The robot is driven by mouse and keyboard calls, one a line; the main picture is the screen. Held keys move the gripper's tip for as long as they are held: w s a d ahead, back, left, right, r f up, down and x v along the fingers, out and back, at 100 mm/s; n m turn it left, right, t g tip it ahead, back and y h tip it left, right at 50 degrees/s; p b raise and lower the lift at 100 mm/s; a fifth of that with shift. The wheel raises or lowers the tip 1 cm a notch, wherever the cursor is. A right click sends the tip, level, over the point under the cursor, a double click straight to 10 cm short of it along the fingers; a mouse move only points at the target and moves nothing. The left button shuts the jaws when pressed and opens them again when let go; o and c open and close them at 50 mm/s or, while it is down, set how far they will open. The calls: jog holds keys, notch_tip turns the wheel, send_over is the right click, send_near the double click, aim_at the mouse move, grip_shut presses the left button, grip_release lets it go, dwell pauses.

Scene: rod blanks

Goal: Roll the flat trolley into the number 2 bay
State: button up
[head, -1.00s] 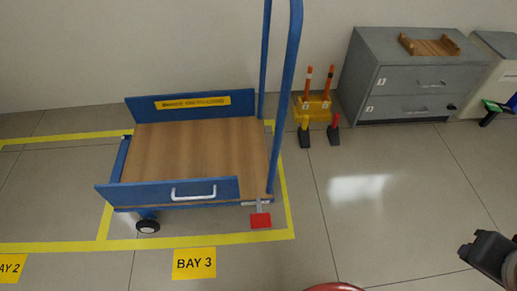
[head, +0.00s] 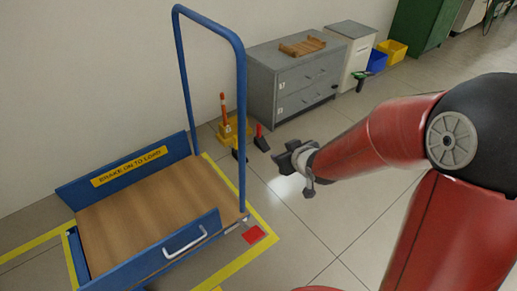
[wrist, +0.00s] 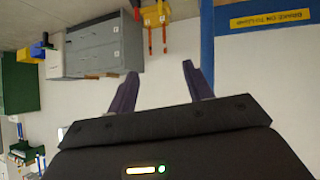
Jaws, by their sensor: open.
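The flat trolley (head: 150,215) has a wooden deck, low blue side boards and a tall blue push handle (head: 243,110) at its right end. A white grab handle (head: 186,241) is on its near board, and a red pedal (head: 254,235) sticks out low at the right corner. The trolley stands within yellow floor lines (head: 232,266). Its "BRAKE ON TO LOAD" label also shows in the wrist view (wrist: 270,19). My gripper (head: 281,163) is right of the push handle, apart from it. In the wrist view its two fingers (wrist: 160,85) are spread with nothing between them.
A yellow holder (head: 233,130) with orange-handled tools is on the floor between trolley and cabinet. Blue (head: 376,62) and yellow (head: 393,51) bins stand farther back. Open floor lies right of the trolley.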

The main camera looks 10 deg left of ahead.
aim_at(244, 154)
jog(key=w+a+f+y, duration=0.1)
jog(key=a+f, duration=0.1)
jog(key=a, duration=0.2)
jog(key=w+a+f+y+b, duration=0.1)
jog(key=w+a+f, duration=0.1)
jog(key=a, duration=0.3)
jog(key=w+a+f+n+y, duration=0.1)
jog(key=a+f, duration=0.2)
jog(key=a, duration=0.2)
jog(key=shift+w+a+f+y, duration=0.25)
jog(key=shift+f+y, duration=0.05)
jog(key=shift+y, duration=0.1)
jog(key=shift+g, duration=0.3)
grip_shut()
jog(key=s+a+b, duration=0.7)
jog(key=s, duration=0.1)
jog(key=shift+s, duration=0.2)
